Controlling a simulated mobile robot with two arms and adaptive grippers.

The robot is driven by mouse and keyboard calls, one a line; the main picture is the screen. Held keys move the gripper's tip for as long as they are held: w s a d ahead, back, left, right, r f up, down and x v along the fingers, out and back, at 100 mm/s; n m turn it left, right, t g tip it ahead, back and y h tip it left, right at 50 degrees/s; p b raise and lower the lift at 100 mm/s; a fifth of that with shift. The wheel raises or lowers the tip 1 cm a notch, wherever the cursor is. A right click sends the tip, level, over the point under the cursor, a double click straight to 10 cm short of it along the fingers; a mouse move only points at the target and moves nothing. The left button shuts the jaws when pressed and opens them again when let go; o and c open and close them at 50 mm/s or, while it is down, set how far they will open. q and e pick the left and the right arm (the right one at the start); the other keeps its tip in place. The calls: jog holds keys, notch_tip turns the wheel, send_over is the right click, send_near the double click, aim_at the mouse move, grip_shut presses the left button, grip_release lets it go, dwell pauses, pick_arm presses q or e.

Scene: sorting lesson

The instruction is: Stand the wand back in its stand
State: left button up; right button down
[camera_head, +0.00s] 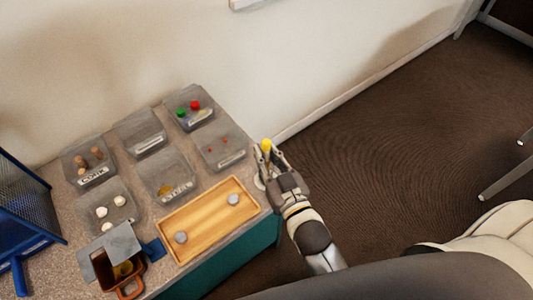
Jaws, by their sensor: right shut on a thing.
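My right gripper (268,164) is at the right edge of the table, shut on the wand. Only the wand's yellow tip (266,145) shows clearly, standing up between the fingers; the rest is hidden by the gripper. A pale rounded edge (258,182) shows just left of the gripper at the table's edge. It may be the stand, but the gripper covers most of it, and I cannot tell whether the wand touches it. My left gripper is not in view.
Several clear bins stand on the table, one with red and green pieces (206,112). A wooden tray (210,205) holds two grey discs. A brown mug-like container (122,272) and a blue mesh object (22,205) are at left. Carpet lies right of the table.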

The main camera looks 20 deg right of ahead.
jog(key=c, duration=1.4)
grip_release()
jog(key=shift+o, duration=0.3)
jog(key=s+d, duration=0.1)
jog(key=s, duration=1.1)
jog(key=shift+d+r+b, duration=0.15)
jog(key=shift+b, duration=0.2)
